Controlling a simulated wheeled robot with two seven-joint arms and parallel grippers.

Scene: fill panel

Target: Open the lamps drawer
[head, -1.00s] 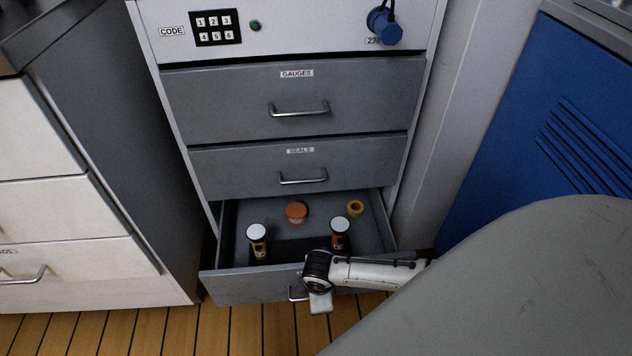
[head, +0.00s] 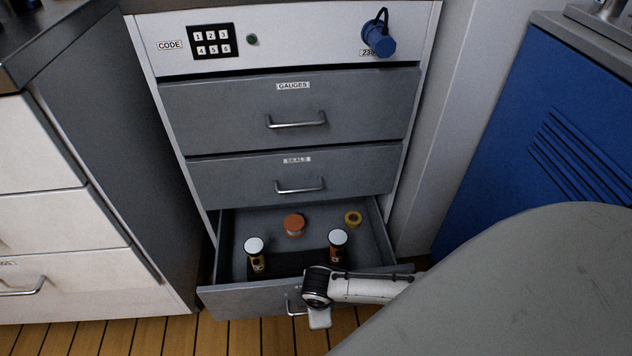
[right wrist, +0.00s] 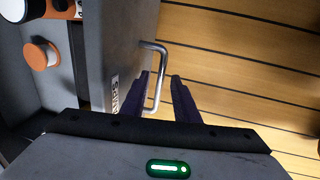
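The lamps drawer (head: 226,303) is the bottom grey drawer of the cabinet and stands pulled well out in the head view. Its label is partly legible in the right wrist view, where the drawer front (right wrist: 112,45) also shows. Its metal handle (right wrist: 163,75) stands between the two dark fingers of my right gripper (right wrist: 164,88). The fingers are apart, with a gap beside the bar. In the head view my right gripper (head: 318,312) is at the drawer front and partly hides the handle (head: 293,304). My left gripper is out of view.
The gauges drawer (head: 290,108) and seals drawer (head: 285,178) above are shut. White drawers (head: 60,220) stand left, a blue cabinet (head: 530,130) right.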

